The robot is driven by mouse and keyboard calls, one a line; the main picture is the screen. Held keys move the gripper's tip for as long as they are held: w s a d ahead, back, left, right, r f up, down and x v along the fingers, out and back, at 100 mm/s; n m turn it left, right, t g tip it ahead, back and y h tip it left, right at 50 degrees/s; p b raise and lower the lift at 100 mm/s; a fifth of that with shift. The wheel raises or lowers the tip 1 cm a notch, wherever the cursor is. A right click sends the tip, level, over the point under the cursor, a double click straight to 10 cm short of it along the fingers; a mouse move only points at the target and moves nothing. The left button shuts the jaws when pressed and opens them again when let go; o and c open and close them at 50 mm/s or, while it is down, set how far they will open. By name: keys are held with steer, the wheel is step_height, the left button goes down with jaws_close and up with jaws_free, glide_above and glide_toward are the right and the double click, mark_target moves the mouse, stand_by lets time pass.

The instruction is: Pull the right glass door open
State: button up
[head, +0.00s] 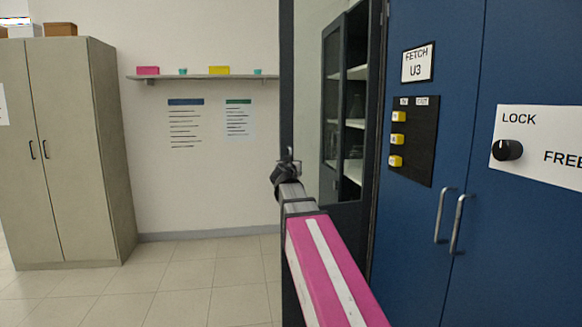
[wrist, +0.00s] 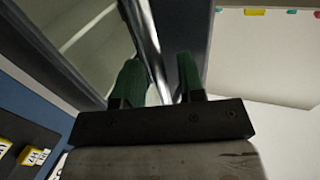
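The right glass door (head: 286,90) stands swung out from the dark glass-fronted cabinet (head: 333,100) in the head view. Its dark free edge is upright, and the pale wall and the cabinet's shelves show behind its pane. My gripper (head: 286,168) is at this free edge, about mid-height. In the wrist view my gripper's two green fingers (wrist: 160,82) are apart, with a visible gap between them. The dark door frame (wrist: 172,35) runs up just beyond the fingers.
A beige cupboard (head: 70,150) stands at the left, and a shelf (head: 205,77) hangs on the back wall. The tiled floor (head: 200,285) between is clear.

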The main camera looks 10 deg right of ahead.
steer(key=shift+s, duration=0.1)
steer(key=v, duration=1)
steer(key=shift+s+a, duration=0.15)
steer(key=shift+s, duration=0.15)
steer(key=s+d+f+n+g+y, duration=0.2)
steer(key=f+g, duration=0.6)
steer(key=f, duration=2)
steer(key=s+a+f+n+g+y, duration=0.1)
steer(key=s+a+f+g+y, duration=0.1)
steer(key=s+f+g, duration=0.2)
steer(key=s+a+f+n+g+y, duration=0.1)
steer(key=s+a+f+g+y, duration=0.2)
steer(key=s+f, duration=0.8)
step_height(320, 180, down, 7)
steer(key=shift+s+a+f+n+g, duration=0.1)
steer(key=shift+s+a+n+g, duration=0.2)
steer(key=shift+g, duration=0.5)
